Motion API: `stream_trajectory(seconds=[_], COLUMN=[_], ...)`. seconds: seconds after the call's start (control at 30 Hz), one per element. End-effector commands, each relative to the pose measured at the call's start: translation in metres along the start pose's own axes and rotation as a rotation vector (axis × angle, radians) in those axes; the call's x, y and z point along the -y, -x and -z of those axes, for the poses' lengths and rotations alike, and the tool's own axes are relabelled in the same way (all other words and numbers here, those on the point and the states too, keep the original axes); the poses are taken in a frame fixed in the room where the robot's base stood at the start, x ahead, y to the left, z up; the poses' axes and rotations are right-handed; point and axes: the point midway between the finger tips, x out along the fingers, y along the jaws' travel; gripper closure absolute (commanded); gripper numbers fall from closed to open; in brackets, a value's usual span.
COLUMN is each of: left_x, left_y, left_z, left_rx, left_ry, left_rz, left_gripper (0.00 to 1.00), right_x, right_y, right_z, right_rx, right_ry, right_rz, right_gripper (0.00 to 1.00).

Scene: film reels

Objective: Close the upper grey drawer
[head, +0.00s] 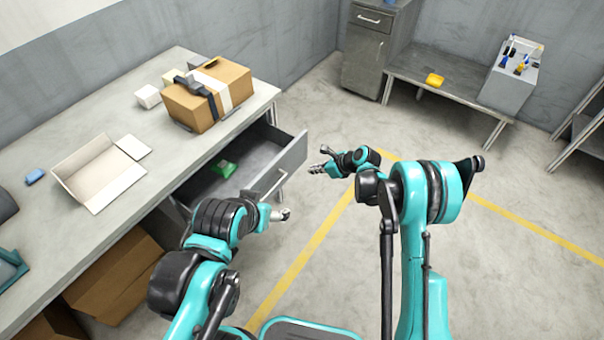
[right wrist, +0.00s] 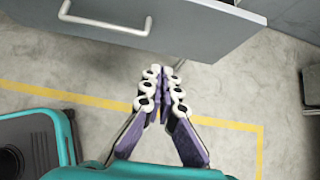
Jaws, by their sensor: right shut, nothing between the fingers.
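The upper grey drawer (head: 290,158) is pulled out from under the left table, with its handle (head: 277,183) on the outer face. A small green item (head: 223,168) lies inside it. In the right wrist view the drawer front (right wrist: 200,28) with its handle (right wrist: 105,20) fills the top. My right gripper (head: 318,160) is shut and empty, in front of the drawer near its far end and apart from the handle. It also shows in the right wrist view (right wrist: 161,80). My left gripper (head: 282,213) is near the drawer's near end; its fingers are too small to read.
The table (head: 60,238) bears a strapped cardboard box (head: 185,107) and an open white box (head: 100,180). A brown carton (head: 112,275) stands below. A grey cabinet (head: 365,50) and low bench (head: 440,85) stand at the back. Floor right of the drawer is clear.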

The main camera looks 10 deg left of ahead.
Motion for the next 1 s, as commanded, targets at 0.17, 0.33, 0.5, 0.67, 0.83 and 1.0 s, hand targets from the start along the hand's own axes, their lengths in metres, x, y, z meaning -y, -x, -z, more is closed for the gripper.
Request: stream_trajectory(seconds=[0.17,0.33,0.5,0.67,0.83,1.0], left_x=[0.0,0.0,0.0,0.0,0.0,0.0], left_y=[-0.004,-0.014,-0.024,-0.031,-0.036,-0.037], left_z=[-0.003,-0.01,-0.017,-0.022,-0.026,-0.026], left_rx=[0.0,0.0,0.0,0.0,0.0,0.0], left_ry=[0.0,0.0,0.0,0.0,0.0,0.0], left_rz=[0.0,0.0,0.0,0.0,0.0,0.0], left_gripper=[0.25,0.25,0.25,0.25,0.25,0.25], right_x=[-0.001,-0.001,-0.001,-0.001,-0.001,0.0], right_y=[-0.019,-0.052,-0.089,-0.114,-0.127,-0.13], right_z=[0.002,0.003,0.003,-0.007,-0.021,-0.027], right_rx=[0.002,0.002,0.001,0.002,0.001,0.001], right_ry=[-0.011,-0.008,-0.007,-0.007,-0.008,-0.008], right_rz=[-0.005,-0.004,-0.004,-0.004,-0.003,-0.002], right_gripper=[1.0,1.0,1.0,1.0,1.0,1.0])
